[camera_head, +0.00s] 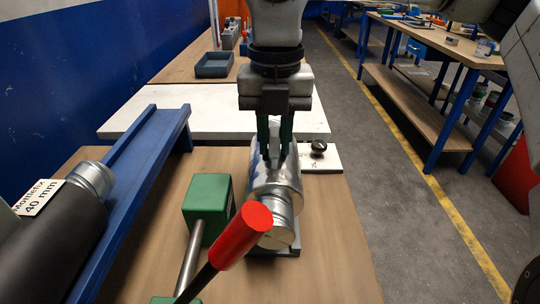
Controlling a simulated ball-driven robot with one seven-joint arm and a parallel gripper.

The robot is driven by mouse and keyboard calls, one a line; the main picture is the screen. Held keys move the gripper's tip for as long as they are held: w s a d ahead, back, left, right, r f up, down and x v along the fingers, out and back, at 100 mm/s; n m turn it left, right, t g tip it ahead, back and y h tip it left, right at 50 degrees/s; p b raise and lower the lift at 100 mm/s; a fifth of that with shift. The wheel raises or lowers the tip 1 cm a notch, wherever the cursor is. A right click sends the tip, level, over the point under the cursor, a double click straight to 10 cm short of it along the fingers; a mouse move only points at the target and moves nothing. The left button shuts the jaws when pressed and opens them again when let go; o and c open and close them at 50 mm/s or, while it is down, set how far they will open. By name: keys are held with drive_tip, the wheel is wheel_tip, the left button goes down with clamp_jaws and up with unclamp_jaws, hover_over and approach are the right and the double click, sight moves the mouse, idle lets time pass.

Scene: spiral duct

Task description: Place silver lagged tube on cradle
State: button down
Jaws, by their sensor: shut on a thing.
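The silver lagged tube (276,182) is a shiny foil-like cylinder in the middle of the head view, its near end facing me. My gripper (274,152) comes down from above with its dark green fingers shut on the tube's far part. A grey metal base (291,249) shows just under the near end; I cannot tell whether this is the cradle or whether the tube touches it. The red handle (243,234) of a green clamp-like device (207,206) covers part of the tube's near end.
A white board (180,122) lies behind, with a black knob (318,147) at right. A grey tray (214,64) sits farther back. Bare wood shows right of the tube.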

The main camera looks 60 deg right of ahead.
sight(270, 157)
drive_tip(key=shift+w+a+f, duration=0.2)
drive_tip(key=shift+a+f, duration=0.05)
drive_tip(key=shift+f, duration=1.65)
drive_tip(key=shift+f, duration=0.15)
drive_tip(key=c, duration=1)
unclamp_jaws()
drive_tip(key=shift+o, duration=0.2)
wheel_tip(270, 157, up, 12)
drive_tip(key=shift+r+p, duration=0.15)
drive_tip(key=shift+p, duration=0.2)
